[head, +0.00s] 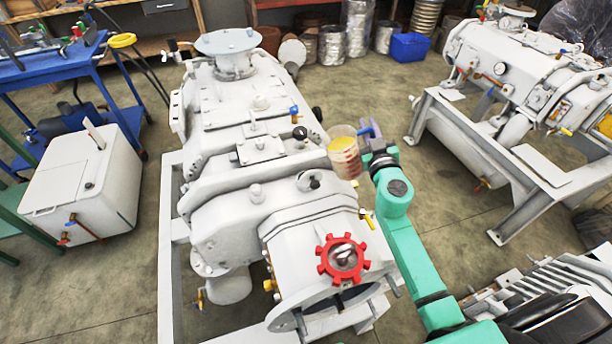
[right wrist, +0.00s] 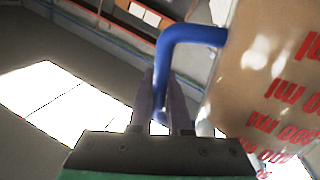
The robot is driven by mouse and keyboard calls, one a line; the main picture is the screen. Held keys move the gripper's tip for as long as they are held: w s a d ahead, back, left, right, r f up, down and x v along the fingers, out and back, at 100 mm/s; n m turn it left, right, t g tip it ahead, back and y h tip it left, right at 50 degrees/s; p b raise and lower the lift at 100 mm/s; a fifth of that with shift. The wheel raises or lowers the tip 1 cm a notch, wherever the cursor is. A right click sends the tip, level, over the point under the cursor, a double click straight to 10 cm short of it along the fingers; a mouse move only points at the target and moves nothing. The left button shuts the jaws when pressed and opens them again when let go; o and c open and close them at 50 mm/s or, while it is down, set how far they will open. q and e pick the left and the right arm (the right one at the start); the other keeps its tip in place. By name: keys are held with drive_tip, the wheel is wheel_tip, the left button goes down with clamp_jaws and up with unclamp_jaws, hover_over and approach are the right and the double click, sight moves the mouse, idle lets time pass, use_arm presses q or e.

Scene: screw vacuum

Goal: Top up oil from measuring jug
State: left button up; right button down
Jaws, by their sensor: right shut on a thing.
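The measuring jug (head: 343,158) is clear with red markings and yellow-orange oil inside. It looks about upright, beside the right flank of the grey screw vacuum pump (head: 215,150). My right gripper (head: 375,146) is shut on the jug's blue handle. In the right wrist view the fingers (right wrist: 161,100) close around the handle, and the jug wall (right wrist: 270,85) with its red ml scale is at the right. The pump has a red toothed ring (head: 342,259) at its near end and a black knob (head: 299,133) on top. I cannot tell which fitting is the oil filler. My left gripper is not in view.
A second grey pump (head: 520,65) stands on a frame at the right. A white box (head: 80,185) and a blue trolley (head: 55,70) stand at the left. A blue bin (head: 410,47) and silver drums are at the back. The floor right of the jug is clear.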

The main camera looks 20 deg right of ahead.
sight(346, 126)
drive_tip(key=shift+s+a+r+n+p, duration=0.1)
drive_tip(key=shift+a+r+n+p, duration=0.35)
drive_tip(key=shift+a+r+n, duration=0.3)
drive_tip(key=shift+a+r+n+t+p, duration=0.15)
drive_tip(key=shift+a+n+t+p, duration=0.2)
drive_tip(key=shift+a+n, duration=0.3)
drive_tip(key=shift+a+r+n+y+p, duration=0.25)
drive_tip(key=shift+a+n+y+p, duration=0.05)
drive_tip(key=shift+a+n+p, duration=0.2)
drive_tip(key=shift+a+r+n+p, duration=0.7)
drive_tip(key=shift+r+n+p, duration=0.2)
drive_tip(key=shift+p, duration=0.6)
drive_tip(key=shift+a+r+n+t+y+p, duration=0.3)
drive_tip(key=shift+a+r+n+p, duration=0.55)
drive_tip(key=shift+p, duration=0.95)
idle(2.8)
